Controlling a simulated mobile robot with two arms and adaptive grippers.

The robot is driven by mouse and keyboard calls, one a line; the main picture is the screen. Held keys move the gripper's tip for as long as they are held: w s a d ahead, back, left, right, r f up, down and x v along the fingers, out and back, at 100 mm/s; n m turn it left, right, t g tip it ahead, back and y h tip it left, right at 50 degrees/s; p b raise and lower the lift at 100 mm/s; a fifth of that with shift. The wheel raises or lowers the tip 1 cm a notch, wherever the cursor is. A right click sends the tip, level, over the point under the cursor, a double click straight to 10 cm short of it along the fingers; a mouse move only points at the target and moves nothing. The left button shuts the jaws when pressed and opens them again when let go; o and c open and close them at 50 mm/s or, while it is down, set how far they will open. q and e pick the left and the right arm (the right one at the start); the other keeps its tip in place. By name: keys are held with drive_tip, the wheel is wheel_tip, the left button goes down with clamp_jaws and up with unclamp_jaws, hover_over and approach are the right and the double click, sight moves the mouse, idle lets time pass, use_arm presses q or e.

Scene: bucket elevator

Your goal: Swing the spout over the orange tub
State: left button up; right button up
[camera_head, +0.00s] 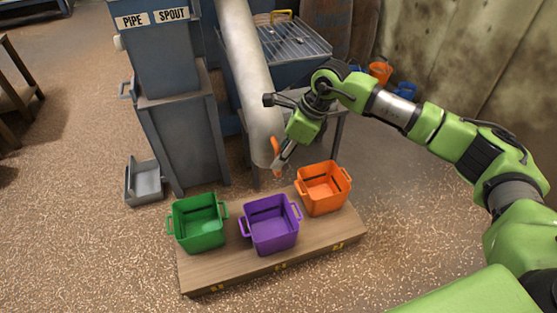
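The spout (250,80) is a long pale grey pipe that comes down from the top. Its lower end hangs behind the gap between the purple tub (271,226) and the orange tub (323,188), left of the orange tub in the picture. An orange handle (277,150) shows at the spout's lower right side. My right gripper (279,166) is at this handle, its fingers pointing down and left. Whether the fingers are closed around the handle or only beside it is too small to tell. My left gripper is not in view.
The tubs stand on a low wooden platform (226,277), with a green tub (198,225) at its left. A blue-grey machine labelled PIPE SPOUT (155,50) stands behind. A grey metal bin (145,182) is on the floor at left. The floor right of the platform is clear.

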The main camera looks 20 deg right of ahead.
drive_tip(key=shift+x, duration=1)
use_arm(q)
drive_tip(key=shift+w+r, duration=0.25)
use_arm(e)
drive_tip(key=shift+f, duration=0.1)
